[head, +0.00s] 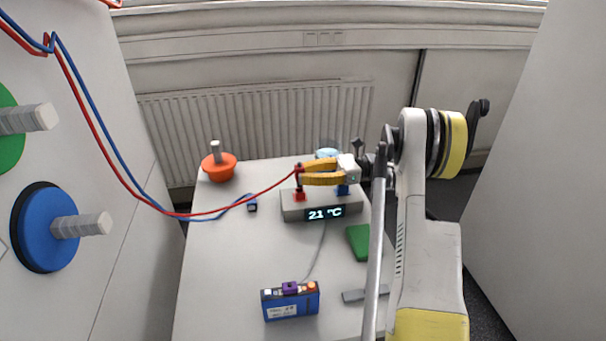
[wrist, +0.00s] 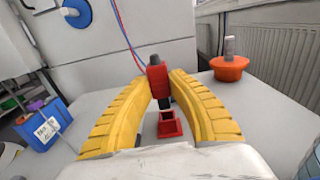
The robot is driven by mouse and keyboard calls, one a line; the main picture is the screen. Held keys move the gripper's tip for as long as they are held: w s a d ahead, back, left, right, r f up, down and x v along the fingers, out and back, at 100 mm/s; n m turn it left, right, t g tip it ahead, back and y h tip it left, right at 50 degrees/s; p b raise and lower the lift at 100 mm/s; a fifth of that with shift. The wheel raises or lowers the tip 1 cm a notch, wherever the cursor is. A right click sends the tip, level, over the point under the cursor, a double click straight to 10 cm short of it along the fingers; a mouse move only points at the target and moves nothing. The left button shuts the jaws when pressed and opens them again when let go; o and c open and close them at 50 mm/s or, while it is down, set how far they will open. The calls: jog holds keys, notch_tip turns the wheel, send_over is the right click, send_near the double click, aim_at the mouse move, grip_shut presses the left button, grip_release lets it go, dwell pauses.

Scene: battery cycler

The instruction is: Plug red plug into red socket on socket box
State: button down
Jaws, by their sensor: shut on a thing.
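My gripper (head: 301,173) reaches in from the right in the head view, its yellow fingers shut on the red plug (head: 297,170). In the wrist view the red plug (wrist: 157,82) stands roughly upright between the fingertips (wrist: 161,88), its dark lower end showing below the red body. The red socket (wrist: 169,124) is a square red frame that appears just nearer than the plug, with a gap between. In the head view the red socket (head: 300,196) sits at the left of the grey socket box (head: 290,210), below the plug. A blue socket (head: 343,190) is partly hidden by my gripper.
A blue plug (head: 252,206) lies on the table (head: 215,270) left of the box. Red and blue cables run from the left wall. A blue battery pack (head: 290,302), a green block (head: 358,242), a grey bar (head: 362,294) and an orange knob (head: 219,168) stand around.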

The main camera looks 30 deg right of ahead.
aim_at(303, 166)
jog(key=shift+f, duration=0.55)
dwell(0.6)
jog(key=shift+r, duration=0.2)
jog(key=shift+r, duration=0.45)
jog(key=shift+r+p, duration=0.15)
jog(key=shift+p, duration=0.15)
jog(key=shift+r+p, duration=1.25)
jog(key=shift+r, duration=1.2)
